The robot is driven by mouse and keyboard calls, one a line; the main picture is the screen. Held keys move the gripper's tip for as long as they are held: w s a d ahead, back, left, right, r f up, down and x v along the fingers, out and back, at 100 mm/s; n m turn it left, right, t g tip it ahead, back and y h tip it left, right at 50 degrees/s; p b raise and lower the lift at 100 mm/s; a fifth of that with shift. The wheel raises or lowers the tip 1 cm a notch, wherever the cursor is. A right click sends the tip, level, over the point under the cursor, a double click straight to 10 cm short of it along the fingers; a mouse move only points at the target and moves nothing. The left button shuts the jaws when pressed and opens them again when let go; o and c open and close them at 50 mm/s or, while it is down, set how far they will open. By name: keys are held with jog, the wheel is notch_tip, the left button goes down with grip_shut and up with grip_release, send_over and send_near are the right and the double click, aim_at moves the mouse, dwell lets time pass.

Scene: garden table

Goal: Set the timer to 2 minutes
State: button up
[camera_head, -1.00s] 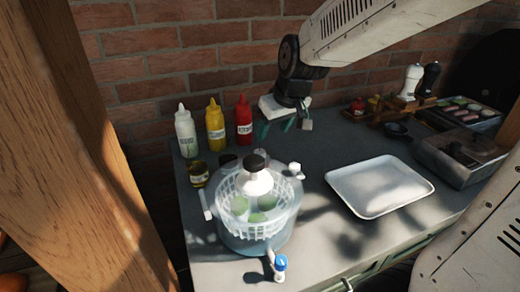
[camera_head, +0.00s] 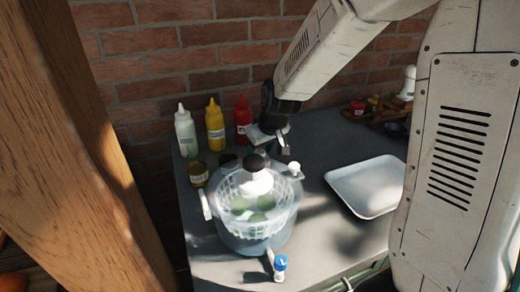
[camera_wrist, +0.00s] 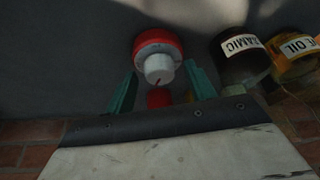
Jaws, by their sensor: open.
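The timer (camera_wrist: 144,40) shows in the wrist view as a round red body with a white knob (camera_wrist: 159,68) that bears a red pointer mark. I cannot make out its scale. My gripper (camera_wrist: 159,72) is open, with its teal fingers on either side of the knob's near side; contact is not visible. In the head view my gripper (camera_head: 274,148) is low over the table behind the clear steamer pot. I cannot make out the timer in the head view.
The clear pot (camera_head: 252,228) with a black-knobbed lid stands in front. Dark and amber labelled jars (camera_wrist: 240,62) stand beside the timer. White, yellow and red (camera_head: 243,120) bottles stand by the brick wall. A white tray (camera_head: 362,186) lies at right.

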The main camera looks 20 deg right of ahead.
jog(key=c, duration=1)
dwell(0.6)
jog(key=o, duration=1)
jog(key=v, duration=0.7)
jog(key=shift+r, duration=0.4)
jog(key=shift+s, duration=0.2)
